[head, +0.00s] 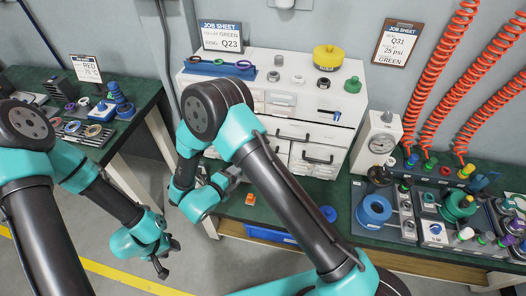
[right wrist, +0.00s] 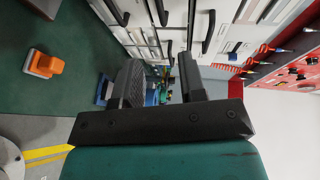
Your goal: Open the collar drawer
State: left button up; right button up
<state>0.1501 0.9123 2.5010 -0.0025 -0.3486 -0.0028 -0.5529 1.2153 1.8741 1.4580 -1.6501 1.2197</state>
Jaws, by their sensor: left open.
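A white drawer cabinet (head: 345,103) stands on the green bench in the head view. Its front has several drawers with dark bar handles; the drawers I can see look shut. I cannot read which one is the collar drawer. My right gripper (head: 236,181) is in front of the cabinet's lower left and hides part of it. In the right wrist view its two black fingers (right wrist: 160,82) are apart with no drawer handle between them; the drawer fronts and a handle (right wrist: 208,32) lie beyond. My left gripper (head: 166,258) is open and empty, low over the floor.
Rings, a blue holder (head: 219,67) and a yellow part (head: 328,57) sit on the cabinet top. An orange block (right wrist: 44,64) lies on the bench. Bare floor separates the two benches.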

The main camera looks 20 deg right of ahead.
jog(key=x, duration=1.7)
jog(key=shift+s, duration=0.1)
jog(key=shift+c, duration=0.2)
grip_shut()
